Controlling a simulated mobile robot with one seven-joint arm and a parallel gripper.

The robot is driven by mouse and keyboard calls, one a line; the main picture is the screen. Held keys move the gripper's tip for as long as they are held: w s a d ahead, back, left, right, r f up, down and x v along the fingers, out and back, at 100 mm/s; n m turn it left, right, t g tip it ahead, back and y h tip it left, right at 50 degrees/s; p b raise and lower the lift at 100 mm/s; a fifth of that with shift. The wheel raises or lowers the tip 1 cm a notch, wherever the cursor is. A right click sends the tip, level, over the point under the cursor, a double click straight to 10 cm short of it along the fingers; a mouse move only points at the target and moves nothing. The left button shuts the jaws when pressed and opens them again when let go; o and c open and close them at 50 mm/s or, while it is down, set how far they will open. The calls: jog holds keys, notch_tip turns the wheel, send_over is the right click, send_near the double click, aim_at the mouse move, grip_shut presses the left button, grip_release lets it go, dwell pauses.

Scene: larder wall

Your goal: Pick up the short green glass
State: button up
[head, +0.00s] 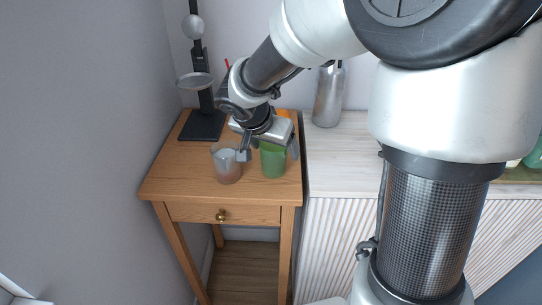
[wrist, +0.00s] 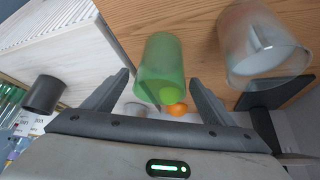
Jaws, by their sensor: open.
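The short green glass (head: 273,161) stands on the small wooden table (head: 180,182) near its right edge in the head view. In the wrist view the green glass (wrist: 161,68) lies ahead, between the lines of the two fingers. My gripper (head: 268,152) is open and empty, its fingers on either side of the green glass in the head view. In the wrist view my gripper (wrist: 160,80) has its fingertips spread wider than the glass. I cannot tell whether a finger touches it.
A clear grey glass (head: 227,165) stands just left of the green one; it also shows in the wrist view (wrist: 262,50). A black stand (head: 203,125) is behind it. A silver bottle (head: 328,95) stands on the white cabinet (head: 340,165). An orange item (wrist: 177,109) is near the green glass.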

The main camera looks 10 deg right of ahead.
jog(key=c, duration=1.2)
jog(key=shift+c, duration=0.9)
jog(key=shift+r, duration=0.2)
